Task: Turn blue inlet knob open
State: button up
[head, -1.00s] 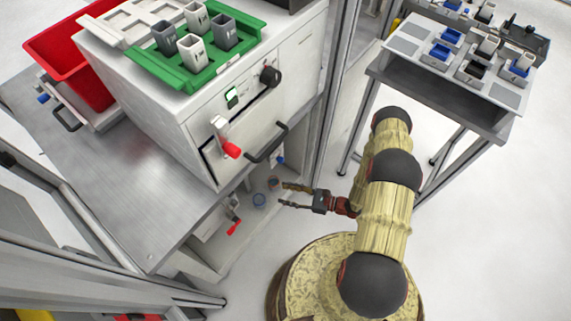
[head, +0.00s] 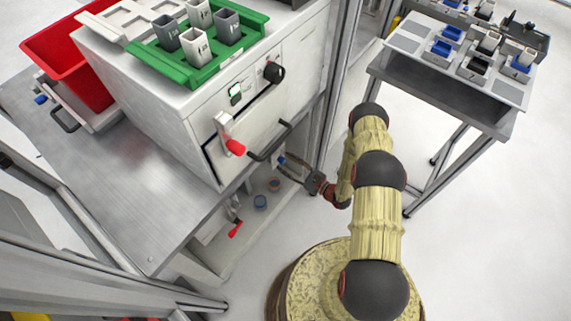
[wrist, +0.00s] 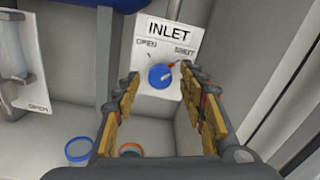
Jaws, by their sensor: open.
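The blue inlet knob (wrist: 160,76) sits on a white panel (wrist: 157,105) marked INLET, with OPEN at the left and SHUT at the right. Its red-tipped pointer extends to the upper right, toward SHUT. In the wrist view my gripper (wrist: 163,88) is open, one finger on each side of the knob's line of sight. I cannot tell whether a finger touches the knob.
A blue ring (head: 260,202) and an orange-rimmed ring (head: 274,185) are on the shelf floor below. A red-handled valve (head: 235,228) is at the lower left. The machine's black handle (head: 270,142) is just above my gripper. A metal frame post (head: 338,85) stands at the right.

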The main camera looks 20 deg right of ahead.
jog(key=shift+w+a, duration=0.3)
jog(key=shift+w, duration=0.1)
grip_shut()
dwell(0.4)
